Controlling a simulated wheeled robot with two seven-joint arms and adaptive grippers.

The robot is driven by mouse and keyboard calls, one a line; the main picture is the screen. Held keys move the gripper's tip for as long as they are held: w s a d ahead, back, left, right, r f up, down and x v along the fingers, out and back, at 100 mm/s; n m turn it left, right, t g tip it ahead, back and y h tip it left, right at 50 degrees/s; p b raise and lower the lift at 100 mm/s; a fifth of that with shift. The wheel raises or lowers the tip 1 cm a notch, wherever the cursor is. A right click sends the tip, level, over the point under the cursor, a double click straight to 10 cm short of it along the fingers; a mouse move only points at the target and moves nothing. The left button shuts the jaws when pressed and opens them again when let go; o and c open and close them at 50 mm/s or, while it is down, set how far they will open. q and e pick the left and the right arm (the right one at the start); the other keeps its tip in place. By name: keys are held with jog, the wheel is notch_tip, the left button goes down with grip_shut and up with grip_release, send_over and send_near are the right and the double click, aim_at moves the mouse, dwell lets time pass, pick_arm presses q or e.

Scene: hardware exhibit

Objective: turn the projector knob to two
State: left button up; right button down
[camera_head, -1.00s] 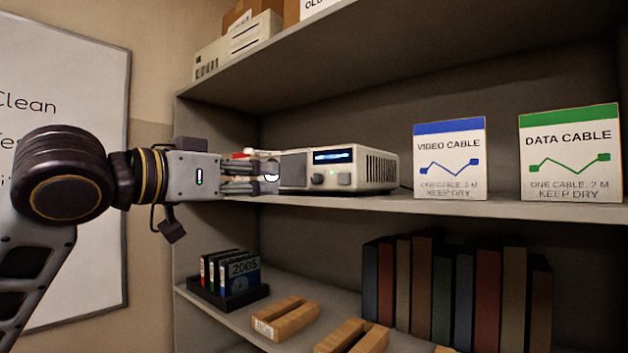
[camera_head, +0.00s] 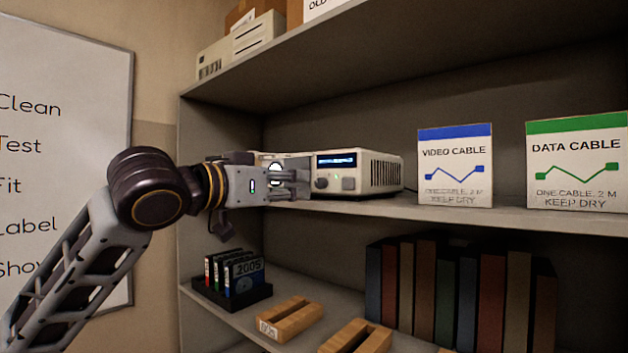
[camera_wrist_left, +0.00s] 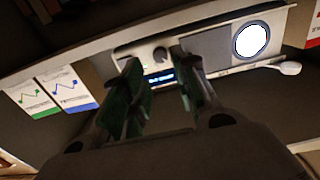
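The projector (camera_head: 384,170) is a pale box on the middle shelf with a lit blue display (camera_head: 337,161). Its dark round knob (camera_head: 320,184) sits below the display, left of a square button (camera_head: 348,183). My left gripper (camera_head: 304,186) is in front of the projector, its fingertips just left of the knob and covering part of the lens side. In the left wrist view the fingers (camera_wrist_left: 157,60) are apart with nothing between them, and the knob (camera_wrist_left: 161,53) shows beyond the gap. The knob's setting is too small to read. My right gripper is not in view.
A video cable box (camera_head: 455,172) and a data cable box (camera_head: 577,166) stand right of the projector. The lower shelf holds a dark tray (camera_head: 233,295) of cases, wooden blocks (camera_head: 290,318) and books (camera_head: 450,290). The upper shelf board (camera_head: 400,50) runs above.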

aim_at(318, 184)
pick_arm(q)
jog(key=shift+p+x, duration=0.95)
jog(key=shift+x, duration=2.5)
jog(key=shift+c, duration=0.2)
grip_shut()
